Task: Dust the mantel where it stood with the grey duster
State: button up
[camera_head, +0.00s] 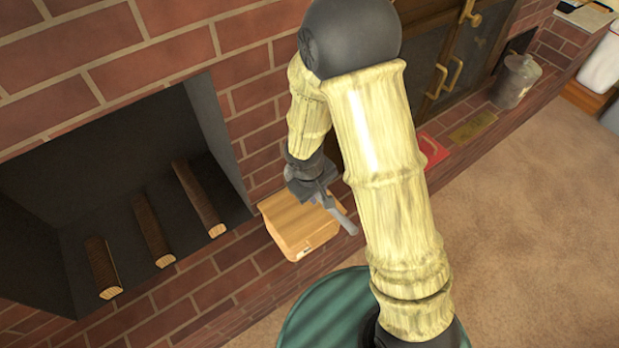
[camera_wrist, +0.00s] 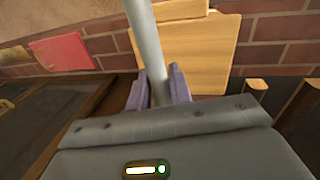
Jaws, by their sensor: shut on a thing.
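My gripper (camera_head: 328,198) is shut on a grey rod (camera_head: 344,219), which looks like the handle of the grey duster. In the wrist view the rod (camera_wrist: 146,45) runs up between the two fingers (camera_wrist: 158,92) and out of the top of the picture. No dusting head can be made out. The gripper is over or beside a light wooden box (camera_head: 300,222) on the brick ledge (camera_head: 228,283); the box (camera_wrist: 200,62) also shows behind the rod in the wrist view. I cannot tell whether rod and box touch. No raised mantel shelf can be made out.
A dark firebox with several logs (camera_head: 152,230) opens at the left. Along the ledge to the right lie a red flat item (camera_head: 432,150) and a brass plate (camera_head: 472,127), then a grey lidded canister (camera_head: 516,82). Dark doors with brass handles (camera_head: 452,75) stand behind.

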jog(key=w+d+f+m, duration=0.1)
jog(key=w+d+m, duration=0.2)
jog(key=d, duration=0.6)
jog(key=w+d+m+g, duration=0.1)
jog(key=w+d+m, duration=0.3)
jog(key=d, duration=0.6)
jog(key=w, duration=0.2)
jog(key=shift+w+f+m, duration=0.3)
jog(key=shift+w+f, duration=0.05)
jog(key=shift+w, duration=0.05)
jog(key=shift+w+d, duration=0.1)
jog(key=shift+d, duration=0.1)
